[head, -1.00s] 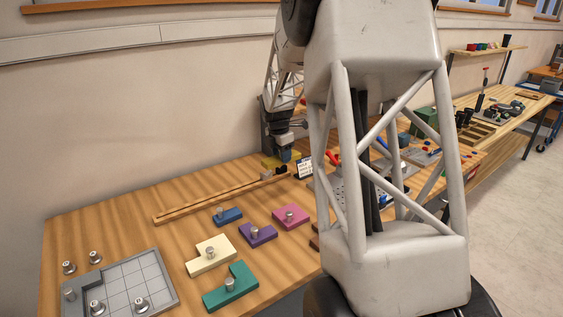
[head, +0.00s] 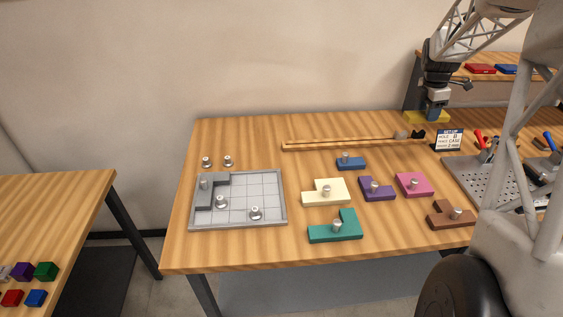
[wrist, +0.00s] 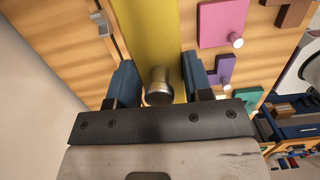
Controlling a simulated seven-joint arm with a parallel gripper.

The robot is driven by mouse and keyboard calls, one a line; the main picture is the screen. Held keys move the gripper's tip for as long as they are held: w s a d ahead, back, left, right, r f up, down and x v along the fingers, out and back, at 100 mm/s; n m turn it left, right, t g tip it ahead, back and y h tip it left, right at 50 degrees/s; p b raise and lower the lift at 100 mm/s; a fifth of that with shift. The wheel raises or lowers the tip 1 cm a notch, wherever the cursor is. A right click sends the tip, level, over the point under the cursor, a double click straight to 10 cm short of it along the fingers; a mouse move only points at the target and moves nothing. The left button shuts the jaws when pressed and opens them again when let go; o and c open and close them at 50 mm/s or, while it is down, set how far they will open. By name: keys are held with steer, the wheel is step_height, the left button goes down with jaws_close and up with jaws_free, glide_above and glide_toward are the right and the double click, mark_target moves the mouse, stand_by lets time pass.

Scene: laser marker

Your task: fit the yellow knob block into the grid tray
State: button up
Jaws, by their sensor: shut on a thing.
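The yellow knob block (head: 413,117) is at the back right of the bench in the head view, partly hidden by my gripper (head: 434,118). In the wrist view the yellow block (wrist: 150,30) runs up the picture, with its metal knob (wrist: 159,86) between the two blue fingers of my gripper (wrist: 160,82). The gripper is shut on it. I cannot tell whether the block touches the bench. The grid tray (head: 238,226) lies at the left of the bench, with a grey L-shaped piece (head: 205,195) in its far left corner and open cells elsewhere.
Cream (head: 322,198), teal (head: 340,233), blue (head: 350,164), purple (head: 377,189), pink (head: 415,184) and brown (head: 447,217) knob blocks lie right of the tray. Metal knobs (head: 256,212) stand in and behind the tray. A wooden rail (head: 340,144) and a sign (head: 449,140) are near my gripper.

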steer(key=s+a+f, duration=0.2)
steer(key=a+f, duration=0.1)
steer(key=a, duration=1.1)
steer(key=s+a+f, duration=0.1)
steer(key=a+f, duration=0.1)
steer(key=a, duration=1.1)
steer(key=s+a+f, duration=0.2)
steer(key=s+a, duration=0.3)
steer(key=a, duration=0.3)
steer(key=s+a+f, duration=0.2)
steer(key=s+a, duration=0.4)
steer(key=a, duration=0.1)
steer(key=s+a+f, duration=0.3)
steer(key=s+a, duration=0.2)
steer(key=a, duration=0.3)
steer(key=shift+s+a, duration=0.2)
steer(key=shift+a, duration=0.15)
steer(key=w+a, duration=0.1)
steer(key=w, duration=0.4)
steer(key=w+a+f, duration=0.1)
steer(key=w+a, duration=0.1)
steer(key=w, duration=0.3)
steer(key=w+a, duration=0.1)
steer(key=w, duration=0.4)
steer(key=shift+w+a+f, duration=0.2)
steer(key=shift+w+a, duration=0.05)
steer(key=shift+a, duration=0.05)
